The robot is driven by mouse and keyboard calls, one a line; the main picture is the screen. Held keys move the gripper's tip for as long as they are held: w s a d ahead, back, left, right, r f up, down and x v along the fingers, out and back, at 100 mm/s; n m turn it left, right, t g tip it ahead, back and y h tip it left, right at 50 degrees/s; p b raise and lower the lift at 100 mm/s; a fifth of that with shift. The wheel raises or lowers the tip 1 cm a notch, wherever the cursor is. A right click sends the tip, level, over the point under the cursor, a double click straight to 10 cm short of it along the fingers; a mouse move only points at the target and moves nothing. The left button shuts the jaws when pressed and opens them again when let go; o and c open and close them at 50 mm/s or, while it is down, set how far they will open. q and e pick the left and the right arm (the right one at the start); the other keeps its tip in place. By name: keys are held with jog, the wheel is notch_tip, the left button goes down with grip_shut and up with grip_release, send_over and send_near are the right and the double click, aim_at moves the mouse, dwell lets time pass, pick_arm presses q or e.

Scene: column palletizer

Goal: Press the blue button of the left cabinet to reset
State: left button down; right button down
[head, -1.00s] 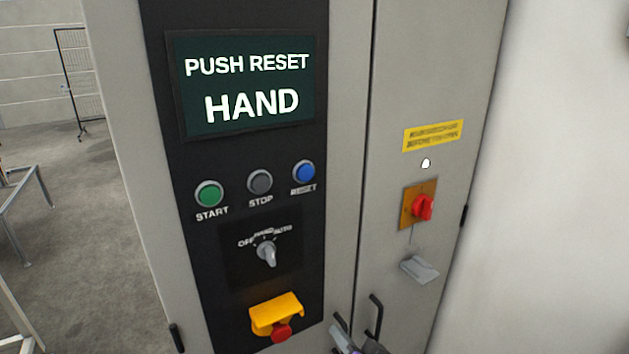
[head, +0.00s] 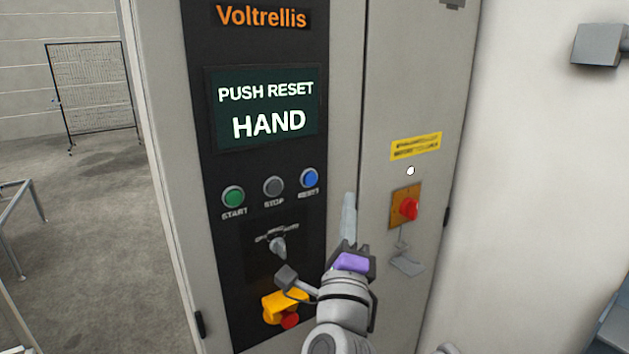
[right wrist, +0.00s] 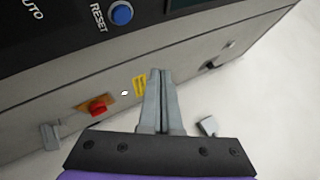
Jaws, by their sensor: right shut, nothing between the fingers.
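The blue RESET button (head: 309,179) is at the right end of the button row on the black panel of the cabinet (head: 342,90). It also shows at the top of the right wrist view (right wrist: 121,13). The display (head: 265,108) reads "PUSH RESET HAND". My right gripper (head: 349,200) is shut and empty. In the head view its tips are to the right of the blue button and a little lower, apart from it. In the right wrist view the shut fingers (right wrist: 160,75) point toward the cabinet front. My left gripper is not in view.
The green START button (head: 233,196) and grey STOP button (head: 273,187) sit left of RESET. Below are a selector knob (head: 277,247) and a red emergency button (head: 289,320) in a yellow guard. A red switch (head: 408,209) is on the right door.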

aim_at(310, 179)
jog(key=w+a, duration=0.1)
jog(key=w, duration=0.1)
jog(key=w+a, duration=0.4)
jog(key=w, duration=0.1)
jog(key=shift+a+b, duration=0.1)
jog(key=shift+b, duration=0.3)
jog(key=shift+w, duration=0.1)
dwell(2.0)
jog(key=shift+w+a, duration=0.25)
jog(key=shift+w, duration=0.1)
